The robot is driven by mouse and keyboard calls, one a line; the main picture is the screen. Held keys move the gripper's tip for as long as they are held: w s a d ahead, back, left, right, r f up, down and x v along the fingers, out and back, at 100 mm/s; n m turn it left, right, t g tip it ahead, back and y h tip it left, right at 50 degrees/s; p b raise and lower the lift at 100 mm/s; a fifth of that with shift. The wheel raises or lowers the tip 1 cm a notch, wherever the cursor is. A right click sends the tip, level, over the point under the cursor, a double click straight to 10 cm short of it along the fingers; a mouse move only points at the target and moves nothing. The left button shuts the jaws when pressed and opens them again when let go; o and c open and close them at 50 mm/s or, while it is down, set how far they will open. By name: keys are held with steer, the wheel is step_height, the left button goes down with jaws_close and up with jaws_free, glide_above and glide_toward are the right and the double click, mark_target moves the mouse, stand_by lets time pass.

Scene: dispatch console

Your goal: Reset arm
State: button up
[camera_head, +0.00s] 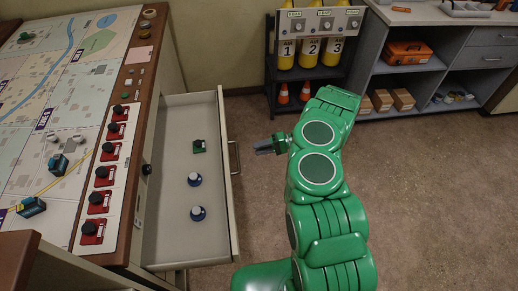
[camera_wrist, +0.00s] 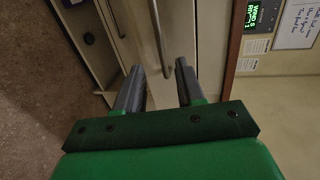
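My green arm stands on the right side of the open drawer in the head view. My gripper (camera_head: 265,148) is small there, pointing left just beyond the drawer's front and handle. In the wrist view my gripper (camera_wrist: 157,82) shows two grey fingers spread apart with nothing between them. Past the fingertips are pale cabinet fronts and a bar handle (camera_wrist: 160,40). The gripper appears apart from the handle.
The map console (camera_head: 118,180) stands left. A rack of yellow cylinders (camera_head: 287,52) and grey shelves (camera_head: 372,75) line the back. Floor on the right is clear.

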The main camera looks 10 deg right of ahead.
stand_by(0.3)
steer(key=s+a+r+n+g+h, duration=0.15)
steer(key=a+r, duration=0.25)
steer(key=r, duration=0.5)
steer(key=s+a+r+n+g, duration=0.1)
steer(key=s+a+r+g, duration=0.15)
steer(key=r, duration=0.65)
steer(key=s+a+r+n+g+h, duration=0.1)
steer(key=s+a+r, duration=0.25)
steer(key=r, duration=0.55)
steer(key=s+r+g+h, duration=0.1)
steer(key=s+r+h, duration=0.4)
steer(key=s+r, duration=0.7)
steer(key=s+d+r+m+t+h, duration=0.1)
steer(key=s+d+h, duration=0.3)
steer(key=s, duration=0.8)
steer(key=s+d+r+m+t+h, duration=0.2)
steer(key=s+d+r+t+h, duration=0.1)
steer(key=s+d, duration=0.6)
steer(key=s+h, duration=0.1)
steer(key=s, duration=0.1)
steer(key=shift+s+d+r, duration=0.2)
steer(key=shift+s+r, duration=0.2)
